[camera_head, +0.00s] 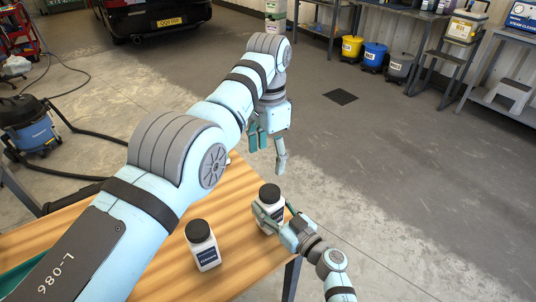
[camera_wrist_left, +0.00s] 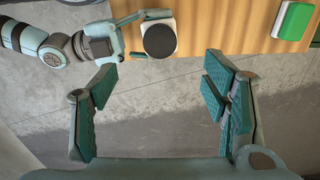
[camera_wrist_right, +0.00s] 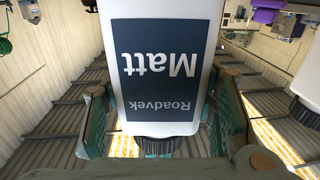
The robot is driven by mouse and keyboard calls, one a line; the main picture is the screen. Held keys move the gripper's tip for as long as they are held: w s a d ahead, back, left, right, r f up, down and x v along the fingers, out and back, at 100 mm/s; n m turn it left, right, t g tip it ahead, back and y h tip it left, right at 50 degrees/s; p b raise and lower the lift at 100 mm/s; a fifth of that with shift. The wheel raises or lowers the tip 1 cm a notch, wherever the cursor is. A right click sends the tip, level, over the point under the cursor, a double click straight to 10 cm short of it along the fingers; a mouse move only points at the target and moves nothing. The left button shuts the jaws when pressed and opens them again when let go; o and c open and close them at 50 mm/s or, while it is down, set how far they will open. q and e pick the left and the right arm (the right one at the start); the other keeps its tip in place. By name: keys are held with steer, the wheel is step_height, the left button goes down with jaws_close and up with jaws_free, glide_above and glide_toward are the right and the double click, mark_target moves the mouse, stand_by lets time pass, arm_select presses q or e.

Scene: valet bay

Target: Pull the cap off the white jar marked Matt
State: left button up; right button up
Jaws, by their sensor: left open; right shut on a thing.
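The white jar (camera_head: 267,222) has a black cap (camera_head: 269,193) and stands upright at the far right corner of the table. In the right wrist view its dark label (camera_wrist_right: 161,75) reads "Roadvek Matt" upside down, and its ribbed cap (camera_wrist_right: 157,145) shows at the bottom. My right gripper (camera_head: 273,213) is shut around the jar's body. My left gripper (camera_head: 268,150) is open and empty above the jar, fingers pointing down. In the left wrist view the cap (camera_wrist_left: 159,40) lies beyond my open left fingers (camera_wrist_left: 160,108), apart from them.
A second white jar (camera_head: 206,253) with a black cap stands to the left on the wooden table (camera_head: 236,280); its label is too small to read. A green and white object (camera_wrist_left: 293,20) lies on the table.

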mark_target(269, 191)
arm_select(q)
step_height(269, 191, down, 12)
steer(key=shift+r, duration=0.1)
steer(key=shift+c, duration=0.6)
steer(key=c, duration=1.3)
steer(key=shift+o, duration=0.2)
steer(key=shift+r, duration=0.15)
steer(key=shift+w+r, duration=0.1)
steer(key=shift+r, duration=0.8)
steer(key=shift+r, duration=2.05)
arm_select(e)
steer(key=o, duration=1.8)
